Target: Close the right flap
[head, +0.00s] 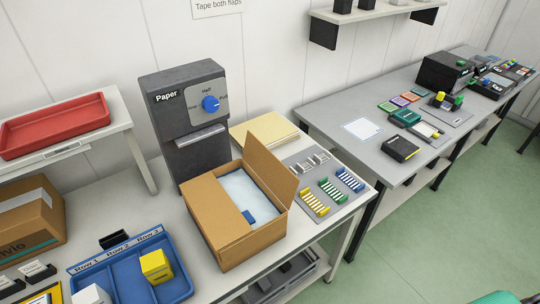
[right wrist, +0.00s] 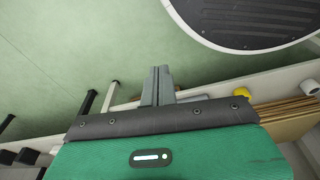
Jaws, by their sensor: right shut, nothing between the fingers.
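An open cardboard box (head: 237,240) stands on the white table in the head view. Its right flap (head: 268,172) stands up and leans outward on the right side. Inside is white filling (head: 243,190) with a small blue item (head: 248,216) near the front. In the right wrist view my right gripper (right wrist: 157,84) is shut and empty, over the green floor and away from the box. A teal part of my right arm peeks in at the head view's bottom right corner. My left gripper is in no view.
A grey paper dispenser (head: 187,118) stands behind the box. A blue tray (head: 127,272) with a yellow item (head: 156,266) lies left of it. A grey board (head: 325,182) with coloured racks lies close on the right. Green floor (head: 420,235) is open at the front right.

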